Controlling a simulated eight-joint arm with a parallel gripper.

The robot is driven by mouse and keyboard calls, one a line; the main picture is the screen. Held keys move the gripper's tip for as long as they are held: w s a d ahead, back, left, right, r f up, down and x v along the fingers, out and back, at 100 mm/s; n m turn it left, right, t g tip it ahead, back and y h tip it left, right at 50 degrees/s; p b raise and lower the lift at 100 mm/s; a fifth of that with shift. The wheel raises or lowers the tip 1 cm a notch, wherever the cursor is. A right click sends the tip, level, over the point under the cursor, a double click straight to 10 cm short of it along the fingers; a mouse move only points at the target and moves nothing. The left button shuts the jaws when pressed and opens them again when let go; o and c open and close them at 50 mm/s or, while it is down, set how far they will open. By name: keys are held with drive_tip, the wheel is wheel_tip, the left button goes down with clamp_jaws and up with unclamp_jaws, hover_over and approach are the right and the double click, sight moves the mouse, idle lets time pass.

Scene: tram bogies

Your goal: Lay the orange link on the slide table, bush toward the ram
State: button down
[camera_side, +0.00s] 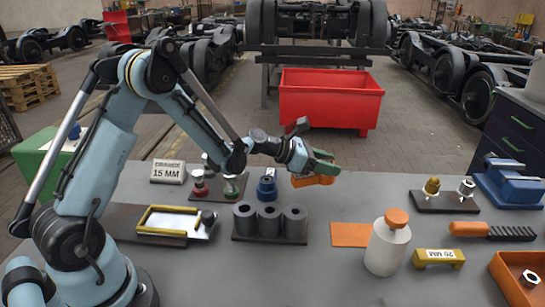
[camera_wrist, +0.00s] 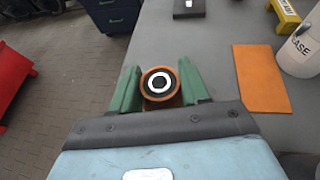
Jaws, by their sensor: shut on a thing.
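My gripper (camera_side: 322,165) has green fingers and is raised above the back of the grey bench. It is shut on the orange link (camera_side: 312,181), which shows under the fingers in the side view. In the wrist view the link's round orange end (camera_wrist: 159,97) sits between the two green fingers (camera_wrist: 160,88). The bush (camera_wrist: 159,84), a black ring with a pale centre, faces the wrist camera. The rest of the link is hidden. A yellow-edged plate (camera_side: 150,231) with a bright metal piece lies at the left of the bench; I cannot tell if it is the slide table.
Three grey cylinders (camera_side: 270,222) stand at the bench's middle, with a small blue device (camera_side: 267,188) behind. Right are an orange sheet (camera_side: 350,234), white bottle (camera_side: 388,248), yellow block (camera_side: 438,259) and blue vice (camera_side: 510,182). A red skip (camera_side: 330,98) stands beyond.

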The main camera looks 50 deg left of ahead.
drive_tip(key=s+d+r, duration=0.5)
drive_tip(key=d+r, duration=0.1)
drive_tip(key=d, duration=0.3)
drive_tip(key=s+a+r+n+t+y, duration=0.1)
drive_tip(key=s+a+r, duration=0.3)
drive_tip(key=r, duration=0.4)
drive_tip(key=s+a+r+n+y, duration=0.2)
drive_tip(key=s+a+r, duration=0.3)
drive_tip(key=s+r, duration=0.2)
drive_tip(key=shift+s+a+r+t, duration=0.25)
drive_tip(key=shift+r+t, duration=0.15)
drive_tip(key=shift+r, duration=0.6)
drive_tip(key=shift+w, duration=0.15)
drive_tip(key=w+d+f+m+g+h, duration=0.1)
drive_tip(key=w+d+f+m+h, duration=0.15)
drive_tip(key=w+f, duration=0.45)
drive_tip(key=w+d+f+m+g+h, duration=0.1)
drive_tip(key=w+d+f, duration=0.3)
drive_tip(key=f, duration=0.6)
drive_tip(key=shift+n, duration=0.25)
drive_tip(key=w+a+f, duration=0.2)
drive_tip(key=a, duration=0.1)
drive_tip(key=w+a+f, duration=0.1)
drive_tip(key=a+f, duration=0.1)
drive_tip(key=a, duration=0.2)
drive_tip(key=w+a+f, duration=0.2)
drive_tip(key=a, duration=0.2)
drive_tip(key=shift+w+f, duration=0.15)
drive_tip(key=shift+w, duration=0.15)
drive_tip(key=shift+f, duration=2)
